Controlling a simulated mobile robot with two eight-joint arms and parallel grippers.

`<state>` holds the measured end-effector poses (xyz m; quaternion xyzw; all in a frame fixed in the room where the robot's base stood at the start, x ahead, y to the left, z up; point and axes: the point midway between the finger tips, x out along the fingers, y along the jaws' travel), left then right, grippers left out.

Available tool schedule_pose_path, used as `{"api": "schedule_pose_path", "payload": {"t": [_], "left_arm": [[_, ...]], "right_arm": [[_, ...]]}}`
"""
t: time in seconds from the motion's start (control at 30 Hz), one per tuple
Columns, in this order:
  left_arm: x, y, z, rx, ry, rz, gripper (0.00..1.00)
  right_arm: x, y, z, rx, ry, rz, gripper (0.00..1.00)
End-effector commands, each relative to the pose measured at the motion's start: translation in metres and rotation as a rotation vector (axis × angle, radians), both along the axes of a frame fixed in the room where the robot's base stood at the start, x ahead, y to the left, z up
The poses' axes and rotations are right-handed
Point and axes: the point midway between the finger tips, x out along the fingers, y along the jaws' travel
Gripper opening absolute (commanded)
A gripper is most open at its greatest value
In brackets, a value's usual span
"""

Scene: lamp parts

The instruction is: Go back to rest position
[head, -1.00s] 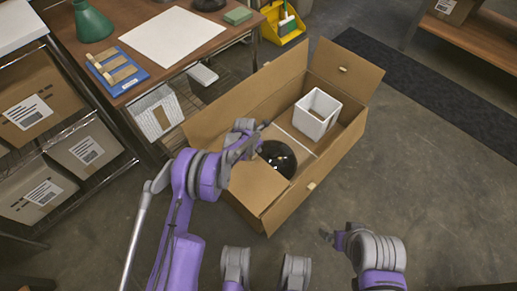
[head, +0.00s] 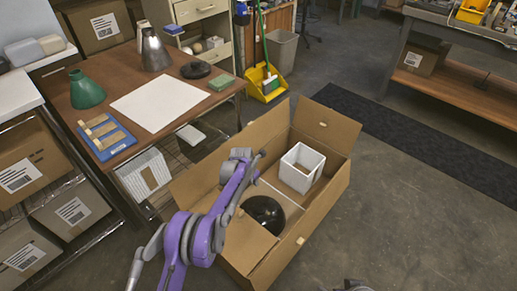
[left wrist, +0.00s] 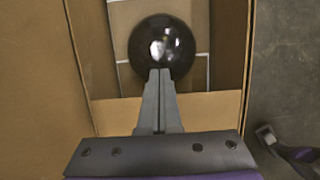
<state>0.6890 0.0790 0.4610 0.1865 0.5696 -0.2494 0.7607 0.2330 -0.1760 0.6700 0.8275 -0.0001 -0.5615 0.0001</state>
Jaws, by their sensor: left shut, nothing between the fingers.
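My left gripper (head: 262,154) is above the open cardboard box (head: 318,211), with its arm coming in from the left. In the left wrist view its fingers (left wrist: 160,73) are closed together and empty. A glossy black round object (head: 264,213) lies in the box; it also shows in the left wrist view (left wrist: 162,47), just beyond the fingertips. Whether the fingertips are apart from it is hard to tell. A white square bin (head: 301,168) stands in the box's far part. My right gripper (left wrist: 265,135) shows small at the right of the left wrist view; its fingers are unclear.
A brown table (head: 190,108) holds a green cone shade (head: 86,90), a grey shade (head: 154,50), a white sheet (head: 158,99) and a blue tray (head: 124,143). Shelves with cartons (head: 68,212) stand left. Floor right of the box is clear.

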Motion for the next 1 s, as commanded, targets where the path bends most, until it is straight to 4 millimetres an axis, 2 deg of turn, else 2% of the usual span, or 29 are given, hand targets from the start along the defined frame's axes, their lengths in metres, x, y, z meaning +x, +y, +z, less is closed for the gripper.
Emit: {"api": "schedule_pose_path", "payload": {"t": [0.17, 0.27, 0.37, 0.47, 0.57, 0.7, 0.87, 1.0], "left_arm": [[0.000, 0.000, 0.001, 0.001, -0.001, -0.003, 0.00], [-0.003, 0.002, 0.011, 0.012, -0.009, -0.038, 0.00], [-0.011, 0.008, 0.038, 0.045, -0.033, -0.141, 0.00], [-0.028, 0.017, 0.077, 0.099, -0.071, -0.304, 0.00], [-0.053, 0.027, 0.116, 0.160, -0.110, -0.491, 0.00], [-0.096, 0.041, 0.164, 0.251, -0.159, -0.753, 0.00], [-0.155, 0.055, 0.206, 0.357, -0.206, -1.054, 0.00], [-0.214, 0.066, 0.231, 0.453, -0.239, -1.320, 0.00]], "right_arm": [[0.000, 0.000, 0.000, 0.000, 0.000, 0.000, 1.00], [0.000, 0.000, 0.000, 0.000, 0.000, 0.000, 1.00], [0.000, 0.000, 0.000, 0.000, 0.000, 0.000, 1.00], [0.000, 0.000, 0.000, 0.000, 0.000, 0.000, 1.00], [0.000, 0.000, 0.000, 0.000, 0.000, 0.000, 1.00], [0.000, 0.000, 0.000, 0.000, 0.000, 0.000, 1.00], [0.000, 0.000, 0.000, 0.000, 0.000, 0.000, 1.00], [0.000, 0.000, 0.000, 0.000, 0.000, 0.000, 1.00]]}}
